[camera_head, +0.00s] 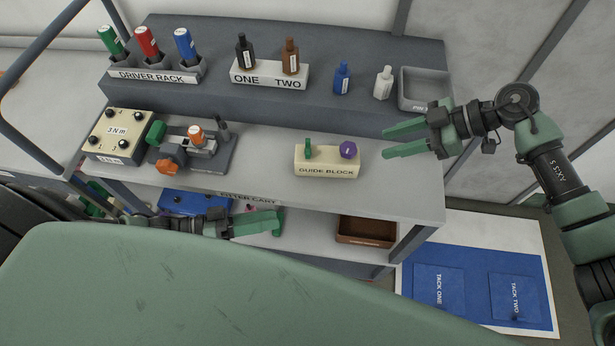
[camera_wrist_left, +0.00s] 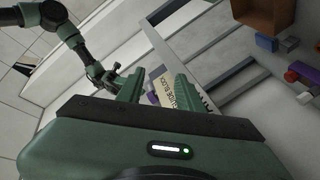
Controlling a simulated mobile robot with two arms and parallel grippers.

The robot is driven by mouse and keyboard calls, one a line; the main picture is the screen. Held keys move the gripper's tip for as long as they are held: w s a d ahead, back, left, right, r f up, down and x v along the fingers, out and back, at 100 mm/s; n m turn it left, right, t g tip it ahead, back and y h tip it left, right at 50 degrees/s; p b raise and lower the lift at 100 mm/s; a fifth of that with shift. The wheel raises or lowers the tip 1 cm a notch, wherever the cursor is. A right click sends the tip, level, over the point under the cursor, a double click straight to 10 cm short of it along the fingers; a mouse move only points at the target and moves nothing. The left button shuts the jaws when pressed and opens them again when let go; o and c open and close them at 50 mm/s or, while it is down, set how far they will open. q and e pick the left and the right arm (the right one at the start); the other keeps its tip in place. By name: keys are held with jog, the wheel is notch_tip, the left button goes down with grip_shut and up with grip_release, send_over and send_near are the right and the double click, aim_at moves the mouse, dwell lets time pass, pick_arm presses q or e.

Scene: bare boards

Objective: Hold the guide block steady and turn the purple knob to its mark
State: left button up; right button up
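The cream guide block (camera_head: 325,169) sits on the bench top near its front edge. The purple knob (camera_head: 348,150) is on its right end and a small green peg (camera_head: 307,148) on its left. The knob's mark cannot be made out. My right gripper (camera_head: 386,143) is open and empty, just right of the block, fingers pointing left toward the knob. My left gripper (camera_head: 276,222) is in front of and below the bench edge, apart from the block. In the left wrist view its fingers (camera_wrist_left: 158,86) are spread and empty, with the block (camera_wrist_left: 178,96) beyond them.
A grey fixture with orange knobs (camera_head: 215,160) and a 3 Nm box (camera_head: 118,135) stand left of the block. A driver rack (camera_head: 155,75) and bottles stand on the raised shelf behind. A brown bin (camera_head: 366,231) is on the lower shelf.

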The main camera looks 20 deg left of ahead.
aim_at(325, 160)
pick_arm(q)
jog(key=w+d+r+n+t+y, duration=0.1)
jog(key=w+d+r+t+y, duration=0.1)
jog(key=w+d+t+y, duration=0.1)
jog(key=w+d+r+n+t+y, duration=0.2)
jog(key=w+d+r+t+y, duration=0.1)
jog(key=d+t+y, duration=0.1)
jog(key=w+d+r+n+t+y, duration=0.1)
jog(key=w+d+r+t+y, duration=0.2)
jog(key=t+y, duration=0.1)
jog(key=shift+w+d+r+y, duration=0.1)
jog(key=shift+d+y, duration=0.05)
jog(key=shift+y, duration=0.45)
jog(key=y, duration=0.2)
jog(key=a+n+g+y, duration=0.1)
jog(key=y, duration=0.1)
jog(key=a+f+n+g+y, duration=0.1)
jog(key=y, duration=0.1)
jog(key=shift+w+a+y, duration=0.25)
jog(key=shift+w+y, duration=0.1)
jog(key=shift+y, duration=0.05)
jog(key=shift+s+a+f+g+y, duration=0.1)
jog(key=shift+a+f+g+y, duration=0.25)
jog(key=shift+a+g+y, duration=0.25)
jog(key=shift+w+a+f, duration=0.1)
jog(key=shift+w+a, duration=0.1)
jog(key=shift+w, duration=0.15)
jog(key=x, duration=1.1)
jog(key=shift+w+a+f, duration=0.1)
jog(key=shift+a+f, duration=0.05)
